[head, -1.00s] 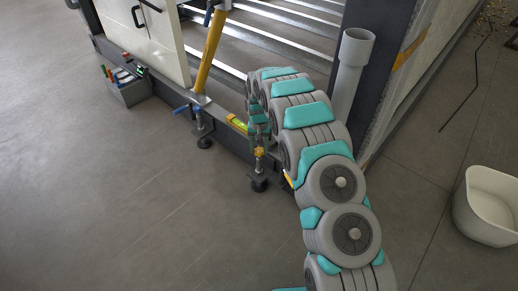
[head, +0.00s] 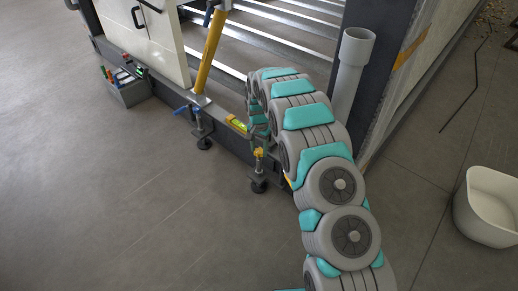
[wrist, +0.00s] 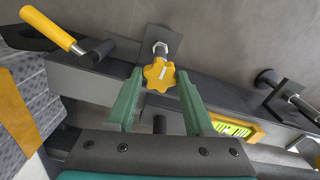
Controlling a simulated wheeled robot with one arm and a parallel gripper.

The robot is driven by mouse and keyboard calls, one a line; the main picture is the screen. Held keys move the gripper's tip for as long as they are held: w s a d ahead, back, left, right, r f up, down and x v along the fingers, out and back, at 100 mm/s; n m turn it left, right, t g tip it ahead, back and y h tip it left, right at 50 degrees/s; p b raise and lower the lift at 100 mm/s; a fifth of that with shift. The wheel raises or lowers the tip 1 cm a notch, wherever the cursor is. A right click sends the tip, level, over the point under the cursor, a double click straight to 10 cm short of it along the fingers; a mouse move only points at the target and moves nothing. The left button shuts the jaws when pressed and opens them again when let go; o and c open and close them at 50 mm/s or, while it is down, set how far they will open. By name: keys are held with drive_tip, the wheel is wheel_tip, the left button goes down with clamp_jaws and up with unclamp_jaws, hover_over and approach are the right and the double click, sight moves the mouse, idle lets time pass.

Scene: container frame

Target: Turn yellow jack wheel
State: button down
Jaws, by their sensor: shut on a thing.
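The yellow jack wheel (head: 259,152) is a small lobed knob on top of a threaded jack, with a round black foot on the floor at the frame's bottom edge. In the wrist view the yellow wheel (wrist: 159,75) lies between the two green fingertips of my gripper (wrist: 159,84), with a white mark on its face. My gripper is shut on the wheel, one finger on each side. In the head view my gripper is mostly hidden behind my own arm.
A spirit level (head: 237,124) lies on the frame beam, also in the wrist view (wrist: 235,129). A jack with a blue wheel (head: 181,110) stands left. A yellow post (head: 208,55), grey pipe (head: 347,85), toolbox (head: 131,92) and white tub (head: 490,205) surround; left floor is clear.

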sight(259, 151)
drive_tip(key=shift+c, duration=1.4)
unclamp_jaws()
wheel_tip(259, 151, up, 8)
drive_tip(key=shift+f, duration=0.1)
